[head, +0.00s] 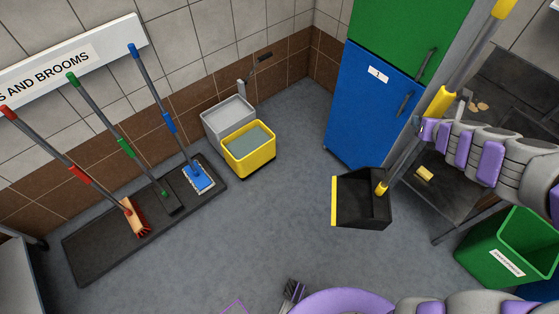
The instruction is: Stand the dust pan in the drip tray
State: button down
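The dust pan (351,198) is black with a yellow front lip. Its long grey handle with yellow grips slants up to the upper right. My gripper (427,127) reaches in from the right and meets the handle just below the middle yellow grip. It appears closed around the handle, though the fingers are partly hidden. The pan hangs or rests in front of the blue cabinet; I cannot tell whether it touches the floor. The drip tray (91,257) is a long, low black tray on the floor along the left wall, apart from the pan.
A red broom (136,217), a green-handled tool (168,192) and a blue mop (199,178) stand in the tray, leaning on the wall rack (70,65). A yellow-and-grey bucket (248,150) stands beyond it. A green bin (505,250) and dark bench are right. The middle floor is clear.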

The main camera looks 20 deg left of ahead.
aim_at(92, 250)
jog(key=u, duration=1.3)
jog(key=i+j+u, duration=0.1)
jog(key=j+u, duration=0.3)
jog(key=i+j+u, duration=0.2)
jog(key=u, duration=0.25)
jog(key=i+j, duration=0.35)
jog(key=j, duration=0.15)
jog(key=i+j, duration=0.35)
jog(key=j, duration=0.15)
jog(key=i+j, duration=0.35)
jog(key=j, duration=0.15)
jog(key=i+j, duration=0.35)
jog(key=j, duration=0.15)
jog(key=i+j, duration=0.35)
jog(key=j, duration=0.15)
jog(key=i+j, duration=0.3)
jog(key=j, duration=0.15)
